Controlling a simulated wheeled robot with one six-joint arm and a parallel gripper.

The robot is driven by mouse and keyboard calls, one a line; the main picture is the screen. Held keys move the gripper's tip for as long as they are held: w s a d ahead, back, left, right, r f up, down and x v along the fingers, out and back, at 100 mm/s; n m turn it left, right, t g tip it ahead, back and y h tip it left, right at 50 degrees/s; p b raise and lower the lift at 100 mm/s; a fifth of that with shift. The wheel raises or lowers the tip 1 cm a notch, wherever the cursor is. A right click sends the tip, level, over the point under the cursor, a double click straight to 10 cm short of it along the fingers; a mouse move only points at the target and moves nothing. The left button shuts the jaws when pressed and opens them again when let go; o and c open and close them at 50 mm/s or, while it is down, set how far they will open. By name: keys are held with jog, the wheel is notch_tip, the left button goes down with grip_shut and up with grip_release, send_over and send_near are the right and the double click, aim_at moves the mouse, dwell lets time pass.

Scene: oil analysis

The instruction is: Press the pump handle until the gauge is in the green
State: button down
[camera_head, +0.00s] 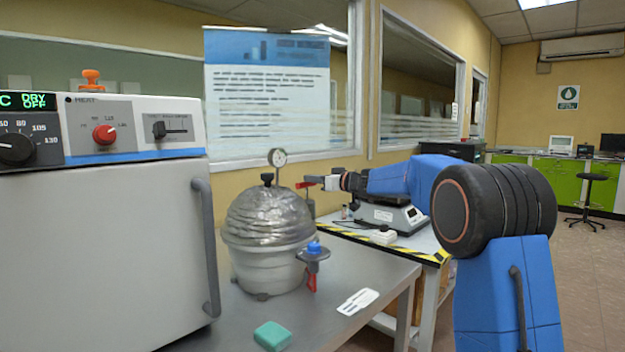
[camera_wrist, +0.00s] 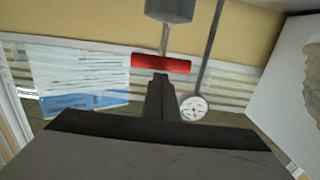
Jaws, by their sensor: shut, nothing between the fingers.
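The pump's red handle (camera_head: 305,185) sits on a thin rod above a grey pump body (camera_head: 310,207) behind the foil-covered domed vessel. In the wrist view, which is upside down, the red handle (camera_wrist: 160,63) lies just beyond my fingertips. My gripper (camera_head: 322,181) is shut and empty; its fingers also show in the wrist view (camera_wrist: 160,92). The fingertips look close to the handle's top side; I cannot tell whether they touch it. The round white gauge (camera_head: 277,157) stands on a stem left of the handle. Its dial (camera_wrist: 194,108) shows small coloured marks, but the needle reading is too small to tell.
The domed vessel (camera_head: 268,225) stands on the grey bench, with a blue-topped valve (camera_head: 313,250) at its right. A white oven (camera_head: 100,245) fills the left. A green block (camera_head: 272,336) and a white label (camera_head: 357,301) lie in front. A balance (camera_head: 388,216) stands behind.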

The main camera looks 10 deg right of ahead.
aim_at(308, 186)
jog(key=shift+f, duration=1.9)
jog(key=shift+d+r, duration=0.1)
jog(key=shift+r, duration=0.3)
jog(key=s+d+r, duration=0.4)
jog(key=s+d, duration=0.2)
jog(key=s, duration=0.2)
jog(key=shift+s, duration=0.4)
jog(key=shift+d, duration=0.1)
